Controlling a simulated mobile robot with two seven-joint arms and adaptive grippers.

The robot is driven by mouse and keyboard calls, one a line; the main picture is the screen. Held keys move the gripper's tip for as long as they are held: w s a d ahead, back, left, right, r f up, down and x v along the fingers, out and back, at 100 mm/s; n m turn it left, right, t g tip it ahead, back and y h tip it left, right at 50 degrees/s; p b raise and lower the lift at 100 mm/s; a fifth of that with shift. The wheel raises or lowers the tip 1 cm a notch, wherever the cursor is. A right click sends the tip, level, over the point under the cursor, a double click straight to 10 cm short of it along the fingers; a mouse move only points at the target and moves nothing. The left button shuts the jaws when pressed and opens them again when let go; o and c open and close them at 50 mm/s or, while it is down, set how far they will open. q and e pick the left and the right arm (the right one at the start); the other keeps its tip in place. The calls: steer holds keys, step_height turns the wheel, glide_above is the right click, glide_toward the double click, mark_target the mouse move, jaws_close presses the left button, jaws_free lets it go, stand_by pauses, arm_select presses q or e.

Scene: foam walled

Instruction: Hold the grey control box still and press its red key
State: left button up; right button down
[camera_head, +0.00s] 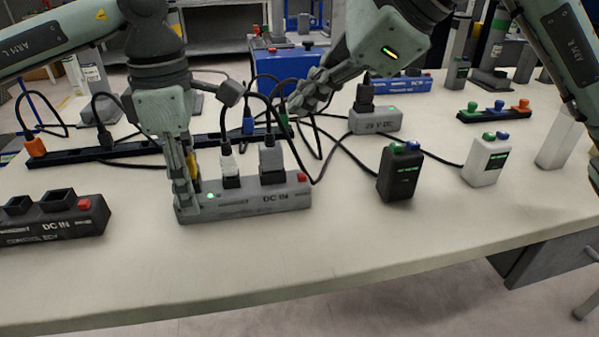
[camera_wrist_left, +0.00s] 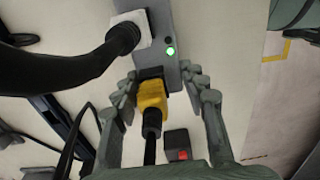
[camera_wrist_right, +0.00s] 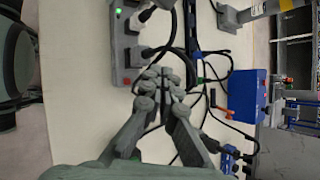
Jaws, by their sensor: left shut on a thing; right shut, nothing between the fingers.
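The grey control box (camera_head: 250,205) stands near the table's front edge, with a lit green lamp and plugs in its top. Its red key (camera_head: 302,177) is at its right end and also shows in the right wrist view (camera_wrist_right: 127,82). A yellow plug (camera_wrist_left: 152,95) sits between these fingers in the left wrist view. My right gripper (camera_head: 297,108) is shut and empty, raised above and behind the red key, apart from it. The right wrist view shows its fingertips (camera_wrist_right: 162,78) together beside the box.
A black box (camera_head: 55,218) with its own red key stands at the left. A black power strip (camera_head: 110,152) and loose cables lie behind. A grey 25 V DC box (camera_head: 375,120), a black block (camera_head: 400,175) and a white block (camera_head: 485,162) stand to the right. The front right is clear.

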steer(key=shift+w+r+n+t, duration=0.1)
steer(key=shift+r+n+t, duration=0.2)
steer(key=shift+f, duration=0.1)
glide_above(306, 183)
steer(key=shift+f, duration=4.35)
steer(key=shift+f, duration=0.4)
steer(key=shift+f, duration=0.5)
steer(key=shift+r, duration=0.9)
